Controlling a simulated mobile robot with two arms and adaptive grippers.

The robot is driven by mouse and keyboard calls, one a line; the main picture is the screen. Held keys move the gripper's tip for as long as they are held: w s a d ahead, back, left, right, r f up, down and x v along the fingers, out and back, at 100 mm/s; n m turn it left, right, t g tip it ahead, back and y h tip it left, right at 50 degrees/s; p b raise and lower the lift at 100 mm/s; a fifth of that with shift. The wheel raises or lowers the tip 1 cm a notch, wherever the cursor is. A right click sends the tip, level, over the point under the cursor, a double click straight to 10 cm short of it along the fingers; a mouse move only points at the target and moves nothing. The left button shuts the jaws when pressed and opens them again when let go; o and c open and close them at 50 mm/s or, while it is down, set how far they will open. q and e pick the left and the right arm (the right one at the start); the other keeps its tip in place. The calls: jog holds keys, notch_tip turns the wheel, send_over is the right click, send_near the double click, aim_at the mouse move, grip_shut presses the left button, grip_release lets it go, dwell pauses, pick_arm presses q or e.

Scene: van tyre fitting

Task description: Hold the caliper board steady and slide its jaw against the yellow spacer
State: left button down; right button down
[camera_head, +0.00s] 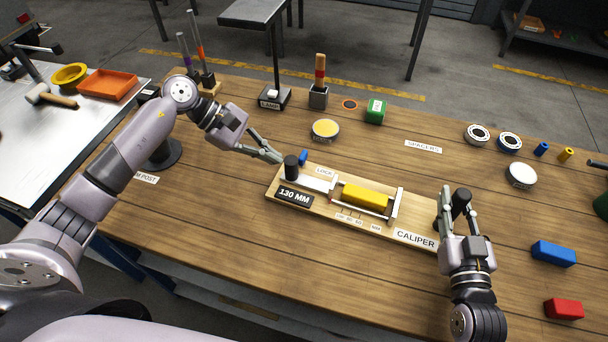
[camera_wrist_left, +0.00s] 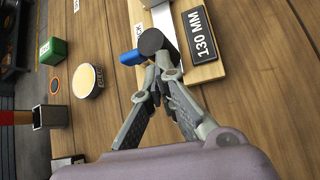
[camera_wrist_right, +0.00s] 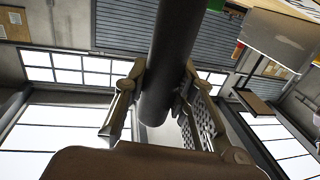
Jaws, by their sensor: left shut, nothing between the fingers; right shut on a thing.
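The wooden caliper board (camera_head: 340,224) lies on the workbench with a "130 MM" plate at its left end. The yellow spacer (camera_head: 365,196) lies on it, near the fixed upright jaw (camera_head: 396,206) on its right. The pale sliding jaw (camera_head: 312,184) is left of the spacer, apparently with a small gap. A black knob (camera_head: 291,166) stands at the slide's left end, also in the left wrist view (camera_wrist_left: 155,42). My left gripper (camera_head: 279,158) is shut and empty, its fingertips beside the knob. My right gripper (camera_head: 454,200) is shut on the board's black handle (camera_wrist_right: 170,60).
A blue lock piece (camera_head: 303,157) is beside the knob. A yellow-topped tin (camera_head: 326,130) and green box (camera_head: 376,111) stand behind the board. Blue (camera_head: 553,253) and red (camera_head: 564,307) blocks lie at the right. The bench in front of the board is clear.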

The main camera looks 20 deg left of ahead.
aim_at(287, 161)
pick_arm(q)
jog(key=shift+s+d, duration=0.2)
jog(key=shift+d, duration=1.6)
pick_arm(e)
jog(key=shift+a, duration=0.1)
dwell(1.1)
pick_arm(q)
jog(key=shift+a, duration=0.1)
jog(key=shift+w+a+r, duration=0.1)
jog(key=shift+a+r, duration=0.4)
jog(key=shift+a, duration=0.25)
jog(key=shift+w+a+r, duration=0.1)
jog(key=shift+a+r, duration=0.4)
jog(key=shift+a, duration=0.25)
pick_arm(e)
jog(key=c, duration=1.2)
grip_release()
jog(key=shift+c, duration=0.2)
jog(key=s+d, duration=0.2)
jog(key=s, duration=0.9)
jog(key=shift+s+d, duration=0.2)
jog(key=shift+s, duration=0.2)
